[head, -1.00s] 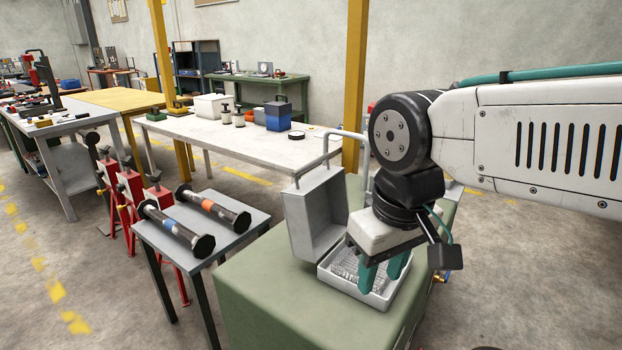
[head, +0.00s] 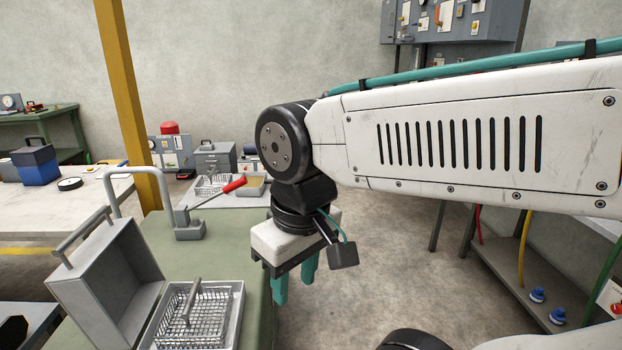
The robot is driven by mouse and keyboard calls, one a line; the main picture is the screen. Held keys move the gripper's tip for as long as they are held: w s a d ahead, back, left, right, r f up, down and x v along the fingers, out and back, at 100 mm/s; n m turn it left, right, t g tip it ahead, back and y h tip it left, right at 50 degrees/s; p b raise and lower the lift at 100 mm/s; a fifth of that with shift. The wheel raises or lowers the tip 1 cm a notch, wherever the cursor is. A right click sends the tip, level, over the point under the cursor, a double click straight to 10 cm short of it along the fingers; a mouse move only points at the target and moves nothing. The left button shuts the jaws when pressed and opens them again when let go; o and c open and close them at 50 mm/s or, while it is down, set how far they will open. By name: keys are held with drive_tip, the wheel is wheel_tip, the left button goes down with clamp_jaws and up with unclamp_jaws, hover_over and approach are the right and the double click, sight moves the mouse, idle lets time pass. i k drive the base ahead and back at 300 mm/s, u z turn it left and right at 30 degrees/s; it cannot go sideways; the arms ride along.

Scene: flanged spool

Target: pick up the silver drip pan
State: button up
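I cannot pick out the silver drip pan with certainty. A light grey metal tray (head: 238,318) with a wire basket (head: 203,310) in it sits at the front of the green bench, beside an open grey lid or case (head: 100,290). A shallow silvery tray (head: 225,202) lies farther back, with a wire basket (head: 211,184) and a yellowish patch in it. My gripper (head: 294,283) points down with its teal fingers apart and nothing between them. It hangs over the bench's right edge, right of the near tray and nearer than the back tray.
A yellow post (head: 133,100) stands behind. A shelf with hoses (head: 510,265) is at right. Open concrete floor lies between.

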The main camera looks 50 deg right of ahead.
sight(258, 181)
drive_tip(key=z, duration=1.3)
drive_tip(key=i, duration=0.5)
drive_tip(key=z, duration=0.75)
drive_tip(key=i, duration=1.3)
drive_tip(key=u, duration=0.75)
drive_tip(key=i, duration=0.6)
drive_tip(key=u, duration=0.05)
